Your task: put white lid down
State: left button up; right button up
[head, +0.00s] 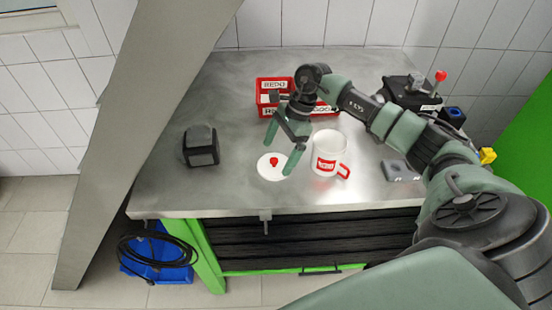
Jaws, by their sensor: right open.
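The white lid (264,170), a flat disc with a red knob, lies on the grey metal table top near its front edge. My right gripper (281,157) is open just above and beside the lid, with one green finger over the lid's right side and the other up to the left. The gripper holds nothing. A white mug (325,158) with red print and a red handle stands just right of the lid. My left gripper is not in view.
A red box (268,108) stands behind the gripper. A dark block (201,146) stands at the left and a grey metal piece (401,171) at the right. A slanted grey beam (125,150) runs past the table's left. The table (225,190) is clear between block and lid.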

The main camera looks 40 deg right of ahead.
jog(key=b+v, duration=0.2)
jog(key=v, duration=0.7)
jog(key=shift+r+b, duration=0.3)
jog(key=shift+s+d, duration=0.1)
